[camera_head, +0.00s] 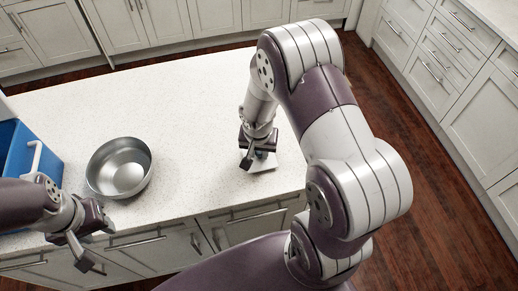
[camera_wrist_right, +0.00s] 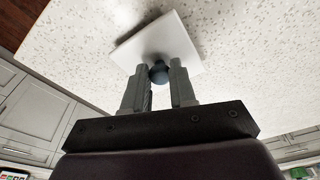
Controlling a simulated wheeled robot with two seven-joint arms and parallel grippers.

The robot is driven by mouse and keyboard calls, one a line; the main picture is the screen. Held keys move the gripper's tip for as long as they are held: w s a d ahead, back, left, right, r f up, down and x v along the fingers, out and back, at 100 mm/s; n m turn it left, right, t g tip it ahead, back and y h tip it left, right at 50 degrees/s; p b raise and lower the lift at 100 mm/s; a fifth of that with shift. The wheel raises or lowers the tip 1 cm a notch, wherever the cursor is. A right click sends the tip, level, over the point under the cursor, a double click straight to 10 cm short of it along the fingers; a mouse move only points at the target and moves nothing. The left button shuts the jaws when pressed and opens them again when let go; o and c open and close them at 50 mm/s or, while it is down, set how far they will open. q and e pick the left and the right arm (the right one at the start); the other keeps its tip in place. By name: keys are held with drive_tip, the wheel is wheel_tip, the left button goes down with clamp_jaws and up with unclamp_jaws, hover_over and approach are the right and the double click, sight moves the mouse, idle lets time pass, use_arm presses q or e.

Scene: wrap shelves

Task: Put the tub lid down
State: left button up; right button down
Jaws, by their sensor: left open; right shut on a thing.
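The tub lid (camera_head: 264,165) is a thin white square plate with a dark blue-grey knob (camera_wrist_right: 158,72). In the right wrist view the lid (camera_wrist_right: 165,38) lies just beyond the fingertips, with the knob between them. My right gripper (camera_head: 255,157) is shut on the knob, low at the countertop near its front edge. I cannot tell whether the lid touches the counter. My left gripper (camera_head: 82,252) is open and empty at the lower left, by the counter's front edge. The lid's far part is partly hidden by my right gripper in the head view.
A round metal bowl (camera_head: 120,168) stands on the pale speckled counter (camera_head: 180,90), left of the lid. A blue box (camera_head: 38,158) with a white handle is at the left edge, partly behind my left arm. The counter between bowl and lid is clear.

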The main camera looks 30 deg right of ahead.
sight(258, 163)
drive_tip(key=shift+w+f, duration=0.2)
drive_tip(key=shift+f, duration=0.05)
drive_tip(key=shift+f, duration=0.15)
drive_tip(key=c, duration=0.9)
unclamp_jaws()
drive_tip(key=shift+s, duration=0.1)
drive_tip(key=shift+r, duration=0.4)
wheel_tip(258, 163, up, 11)
drive_tip(key=s+a, duration=0.1)
drive_tip(key=s+a+n, duration=0.1)
drive_tip(key=s+n, duration=0.1)
drive_tip(key=s+a+n, duration=0.1)
drive_tip(key=s+n, duration=0.2)
drive_tip(key=s+a+n+y, duration=0.1)
drive_tip(key=s+a+n, duration=0.1)
drive_tip(key=shift+s+a+r+b, duration=0.1)
drive_tip(key=shift+s+r+b, duration=0.1)
drive_tip(key=shift+s+b, duration=0.2)
drive_tip(key=shift+w, duration=0.15)
